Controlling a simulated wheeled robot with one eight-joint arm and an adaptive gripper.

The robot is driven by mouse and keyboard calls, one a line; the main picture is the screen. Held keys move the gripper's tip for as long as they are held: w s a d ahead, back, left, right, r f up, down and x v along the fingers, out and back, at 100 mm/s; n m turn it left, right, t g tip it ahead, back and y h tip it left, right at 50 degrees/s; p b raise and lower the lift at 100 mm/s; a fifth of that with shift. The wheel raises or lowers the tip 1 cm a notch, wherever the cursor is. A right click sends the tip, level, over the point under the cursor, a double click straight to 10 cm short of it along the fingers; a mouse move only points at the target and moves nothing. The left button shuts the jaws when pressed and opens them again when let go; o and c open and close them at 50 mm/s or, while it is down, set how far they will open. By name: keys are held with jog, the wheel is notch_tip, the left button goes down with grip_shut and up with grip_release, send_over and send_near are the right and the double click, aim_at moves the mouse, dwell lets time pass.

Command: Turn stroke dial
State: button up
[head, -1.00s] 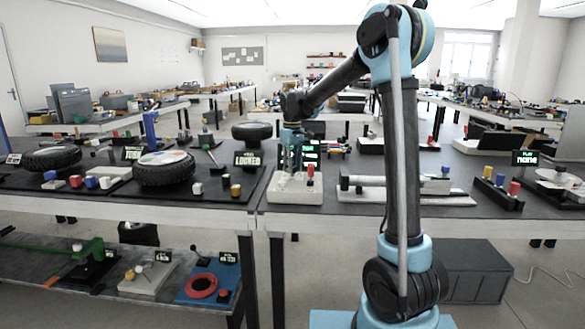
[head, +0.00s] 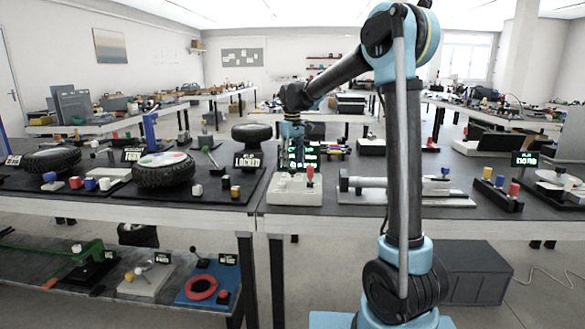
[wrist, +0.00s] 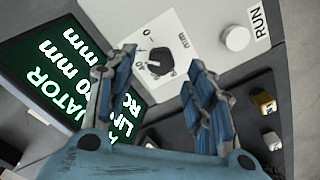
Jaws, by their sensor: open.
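The stroke dial (wrist: 158,65) is a small black knob with a mm scale on a white panel (wrist: 185,55) in the wrist view. My gripper (wrist: 162,62) is open, its blue fingers on either side of the dial in that view, with nothing between them. In the head view my gripper (head: 292,135) hangs above the back of the white box (head: 292,197). The dial cannot be made out in the head view. Whether the fingers touch the dial cannot be told.
A white round RUN button (wrist: 236,38) sits beside the dial. A dark screen with green-white text (wrist: 60,75) stands close to the left finger. A red knob (head: 310,171) rises from the box. A grey cylinder device (head: 370,182) lies to the right.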

aim_at(292, 169)
notch_tip(292, 169, up, 8)
jog(key=shift+r, duration=0.2)
dwell(0.3)
jog(key=s+d+f+m+t, duration=0.1)
jog(key=s+d+f+m, duration=0.15)
jog(key=s+d, duration=0.7)
jog(key=s+d+f+m, duration=0.2)
jog(key=s+d+f, duration=0.1)
jog(key=s+d, duration=0.65)
jog(key=s+d+f+m, duration=0.2)
jog(key=s+d+f, duration=0.3)
jog(key=s+f, duration=0.4)
jog(key=s+d+f+m+t, duration=0.1)
jog(key=s+d+f+m, duration=0.1)
jog(key=s+d+f, duration=0.3)
jog(key=s+f, duration=0.4)
jog(key=shift+s, duration=0.2)
